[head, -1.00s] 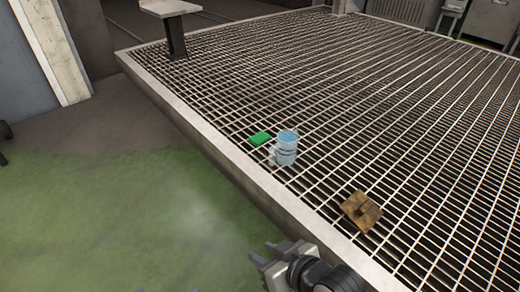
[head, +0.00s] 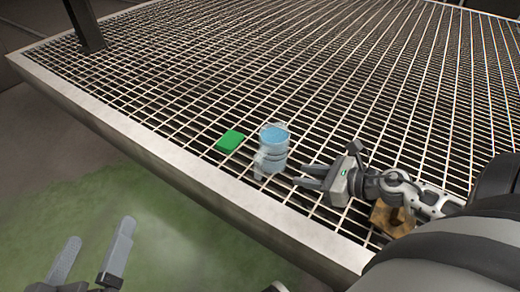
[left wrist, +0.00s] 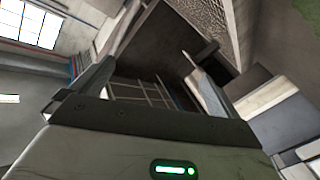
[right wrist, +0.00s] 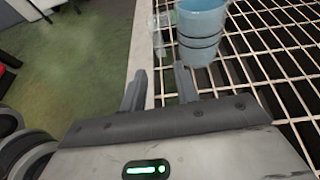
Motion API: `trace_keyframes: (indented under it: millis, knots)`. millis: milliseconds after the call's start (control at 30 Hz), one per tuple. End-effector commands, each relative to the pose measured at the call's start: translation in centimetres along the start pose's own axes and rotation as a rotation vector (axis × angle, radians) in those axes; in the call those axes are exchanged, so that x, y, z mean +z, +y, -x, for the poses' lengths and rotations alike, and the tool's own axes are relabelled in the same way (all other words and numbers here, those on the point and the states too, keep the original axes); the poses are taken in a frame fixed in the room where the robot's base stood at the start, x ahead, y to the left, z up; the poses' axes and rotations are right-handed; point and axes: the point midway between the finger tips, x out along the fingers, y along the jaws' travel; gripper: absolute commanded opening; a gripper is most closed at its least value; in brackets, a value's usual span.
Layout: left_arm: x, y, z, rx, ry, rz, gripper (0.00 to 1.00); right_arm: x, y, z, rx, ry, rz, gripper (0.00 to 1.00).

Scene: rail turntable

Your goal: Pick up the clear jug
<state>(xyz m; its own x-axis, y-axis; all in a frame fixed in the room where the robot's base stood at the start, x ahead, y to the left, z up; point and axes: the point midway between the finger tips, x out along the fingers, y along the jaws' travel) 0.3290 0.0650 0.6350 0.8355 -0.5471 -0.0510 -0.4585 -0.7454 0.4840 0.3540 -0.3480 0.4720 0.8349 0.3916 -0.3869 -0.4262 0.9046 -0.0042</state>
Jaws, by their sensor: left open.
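The clear jug (head: 273,150), with a pale blue tint and dark bands, stands upright on the metal grating near its edge. Its whitish handle faces lower left in the head view. My right gripper (head: 309,177) is open and empty, just right of the jug and pointing at it. In the right wrist view the jug (right wrist: 201,35) is beyond the fingertips, slightly to the right, apart from them; its top is cut off. My left gripper (head: 92,262) is open and empty, low at the left, off the grating. The left wrist view does not show the jug.
A green block (head: 230,141) lies left of the jug. A rusty brown block (head: 390,220) lies right, partly hidden by my right arm. The grating's pale raised edge (head: 180,158) runs in front. A dark post (head: 87,25) stands far left. The grating behind the jug is clear.

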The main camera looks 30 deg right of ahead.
Motion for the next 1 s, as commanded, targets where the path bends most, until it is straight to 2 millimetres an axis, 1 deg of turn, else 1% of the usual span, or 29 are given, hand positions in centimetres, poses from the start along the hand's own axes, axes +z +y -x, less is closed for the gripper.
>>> trace_keyframes:
  millis: [33,200,400,500,667,733,867,1000]
  knots:
    - [-0.1,-0.1,-0.1,0.005,0.014,-0.014,1.00,0.0,0.0,-1.0,0.003,-0.002,0.008,0.31]
    - [-1.1,-0.1,-0.4,0.017,0.064,-0.072,1.00,0.2,-0.1,-4.6,0.000,-0.005,0.005,0.31]
    - [-1.6,0.0,-0.6,0.022,0.088,-0.098,1.00,0.3,-0.1,-8.0,-0.002,-0.006,-0.002,0.31]
    - [-1.7,0.0,-0.6,0.022,0.092,-0.102,1.00,0.3,0.0,-9.1,-0.002,-0.005,-0.003,0.31]
    - [-1.7,0.0,-0.6,0.022,0.095,-0.105,1.00,0.2,0.0,-9.9,-0.002,-0.004,-0.004,0.31]
    - [-1.7,-0.1,-0.6,0.022,0.098,-0.110,1.00,0.2,0.0,-10.6,-0.002,-0.006,-0.004,0.31]
    - [-1.8,-0.2,-0.6,0.021,0.120,-0.132,1.00,0.2,0.1,-12.7,-0.003,-0.007,-0.005,0.31]
    - [-2.8,0.0,-0.9,0.036,0.166,-0.174,1.00,0.2,0.1,-14.4,-0.003,-0.006,-0.005,0.31]
